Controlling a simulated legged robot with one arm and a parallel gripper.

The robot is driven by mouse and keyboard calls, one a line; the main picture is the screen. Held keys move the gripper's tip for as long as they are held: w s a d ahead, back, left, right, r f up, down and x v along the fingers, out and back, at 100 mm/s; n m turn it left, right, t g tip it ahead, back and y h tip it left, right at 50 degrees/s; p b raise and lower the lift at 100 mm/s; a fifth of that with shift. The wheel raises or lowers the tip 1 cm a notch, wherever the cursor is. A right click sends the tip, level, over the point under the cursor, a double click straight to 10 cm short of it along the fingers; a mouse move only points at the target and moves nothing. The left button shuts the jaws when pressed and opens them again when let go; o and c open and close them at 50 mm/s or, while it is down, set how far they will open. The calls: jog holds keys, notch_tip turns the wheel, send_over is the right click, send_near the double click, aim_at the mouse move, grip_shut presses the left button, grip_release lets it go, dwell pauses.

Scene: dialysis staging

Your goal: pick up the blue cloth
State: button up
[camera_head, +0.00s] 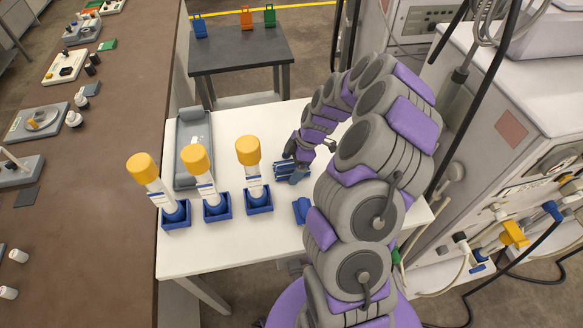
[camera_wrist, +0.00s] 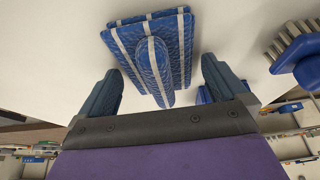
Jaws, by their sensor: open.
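The blue cloth (camera_head: 284,170) lies on the white table, partly hidden by my gripper (camera_head: 298,166) in the head view. In the wrist view, the cloth (camera_wrist: 120,38) is folded, quilted and blue with pale stripes, and a narrow raised fold runs along its middle. My gripper (camera_wrist: 163,66) is open, with one finger on each side of this raised fold. Nothing is held between the fingers. I cannot tell whether a finger touches the cloth.
A blue brush (camera_wrist: 299,50) lies right of the cloth in the wrist view. Three yellow-capped bottles (camera_head: 249,152) stand in blue holders left of my gripper. A grey tray (camera_head: 193,170) lies behind them. A machine (camera_head: 520,120) stands at the right. The white table's front left (camera_head: 190,255) is clear.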

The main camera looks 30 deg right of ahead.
aim_at(288, 162)
jog(key=shift+c, duration=0.5)
jog(key=c, duration=1)
jog(key=shift+o, duration=0.2)
jog(key=shift+r, duration=0.6)
notch_tip(288, 162, up, 3)
jog(key=shift+f+p, duration=0.15)
jog(key=shift+p, duration=0.55)
jog(key=s+d, duration=0.3)
jog(key=s, duration=0.1)
jog(key=s+d+p, duration=0.1)
jog(key=s+d, duration=0.2)
jog(key=d, duration=0.1)
jog(key=s+d+r+p, duration=0.1)
jog(key=s+d, duration=0.3)
jog(key=shift+s, duration=0.35)
